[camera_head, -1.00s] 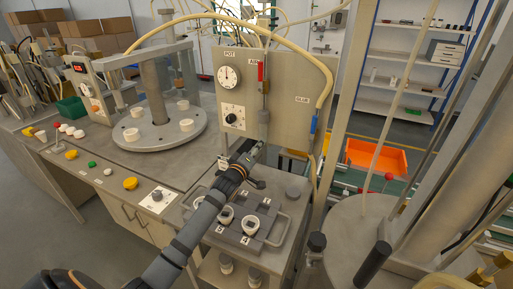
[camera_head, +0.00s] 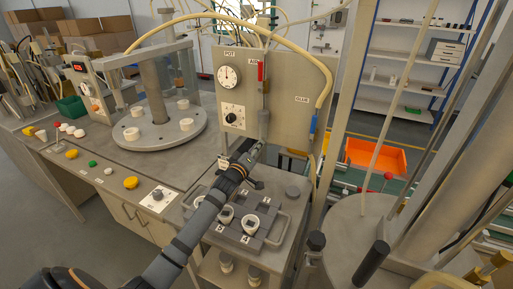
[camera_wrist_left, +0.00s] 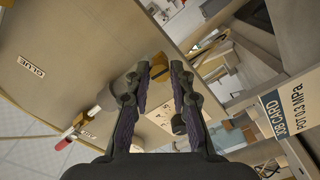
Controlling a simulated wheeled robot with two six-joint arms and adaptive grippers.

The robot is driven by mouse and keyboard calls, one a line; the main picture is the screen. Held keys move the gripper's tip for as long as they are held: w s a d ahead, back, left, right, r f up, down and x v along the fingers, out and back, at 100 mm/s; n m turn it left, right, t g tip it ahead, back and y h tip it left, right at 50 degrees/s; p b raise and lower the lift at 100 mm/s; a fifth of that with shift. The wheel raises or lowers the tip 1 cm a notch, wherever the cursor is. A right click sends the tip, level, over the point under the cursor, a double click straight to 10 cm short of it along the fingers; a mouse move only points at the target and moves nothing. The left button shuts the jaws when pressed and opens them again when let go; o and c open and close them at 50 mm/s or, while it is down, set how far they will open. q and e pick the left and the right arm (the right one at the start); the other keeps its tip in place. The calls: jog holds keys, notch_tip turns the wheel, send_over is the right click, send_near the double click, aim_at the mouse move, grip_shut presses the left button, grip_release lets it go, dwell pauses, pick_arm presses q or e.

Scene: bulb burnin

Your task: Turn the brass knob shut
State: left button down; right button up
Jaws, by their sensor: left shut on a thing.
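The brass knob (camera_wrist_left: 160,66) shows in the left wrist view, between the fingertips of my left gripper (camera_wrist_left: 162,76). The gripper is shut on it, with one finger on each side. In the head view my left gripper (camera_head: 252,150) reaches up to the lower part of the grey panel (camera_head: 285,100), and it hides the knob there. My right gripper is in neither view.
A red-handled valve (camera_head: 261,72) and a dial gauge (camera_head: 228,76) sit on the panel above my gripper. A blue-ended yellow hose (camera_head: 324,90) hangs at its right. Below my arm is a grey tray (camera_head: 272,236) with white-rimmed parts. A round turntable (camera_head: 160,141) stands to the left.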

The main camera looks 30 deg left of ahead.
pick_arm(q)
jog(key=shift+r+m+p, duration=0.1)
jog(key=shift+m+p, duration=3.4)
jog(key=shift+m, duration=4.8)
jog(key=c, duration=1.2)
grip_release()
jog(key=shift+o, duration=0.2)
